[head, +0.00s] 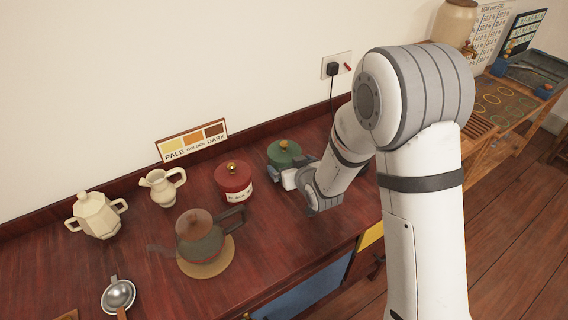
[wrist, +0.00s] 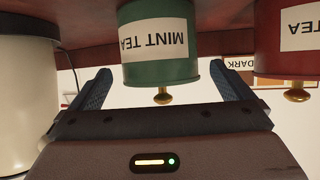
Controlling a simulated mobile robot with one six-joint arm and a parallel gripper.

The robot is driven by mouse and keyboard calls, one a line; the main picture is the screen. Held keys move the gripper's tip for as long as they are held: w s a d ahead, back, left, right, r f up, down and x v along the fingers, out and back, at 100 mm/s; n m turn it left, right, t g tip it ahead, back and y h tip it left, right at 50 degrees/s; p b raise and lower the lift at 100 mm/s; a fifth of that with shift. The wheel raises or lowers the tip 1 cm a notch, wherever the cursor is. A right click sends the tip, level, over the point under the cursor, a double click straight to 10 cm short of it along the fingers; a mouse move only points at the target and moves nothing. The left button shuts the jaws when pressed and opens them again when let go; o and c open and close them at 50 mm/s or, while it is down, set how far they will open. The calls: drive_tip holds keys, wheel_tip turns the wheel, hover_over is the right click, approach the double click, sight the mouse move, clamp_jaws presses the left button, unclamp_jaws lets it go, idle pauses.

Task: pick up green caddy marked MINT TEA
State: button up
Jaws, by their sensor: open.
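The green caddy (head: 283,152) stands on the dark red wooden counter, partly hidden by my gripper (head: 281,176) in the head view. In the wrist view the picture is upside down, and the green caddy (wrist: 158,45) shows its white MINT TEA label and brass lid knob. My gripper (wrist: 161,84) is open, with one blue finger to each side of the caddy's lid end. The fingers look apart from the caddy; how far they reach along it is hard to tell.
A red caddy (head: 234,181) stands close left of the green one. A glass teapot (head: 200,238) sits on a round mat, with a cream jug (head: 162,187) and a cream lidded pot (head: 97,214) farther left. A white cylinder (wrist: 27,95) is on the green caddy's other side.

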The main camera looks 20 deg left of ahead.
drive_tip(key=shift+r+p+x, duration=0.15)
drive_tip(key=shift+p+x, duration=0.45)
drive_tip(key=shift+x, duration=1)
drive_tip(key=shift+r+p+x, duration=0.15)
drive_tip(key=shift+p+x, duration=0.4)
drive_tip(key=shift+x, duration=1)
drive_tip(key=shift+w, duration=0.2)
drive_tip(key=c, duration=1.6)
drive_tip(key=shift+a+r, duration=0.1)
drive_tip(key=shift+c, duration=0.7)
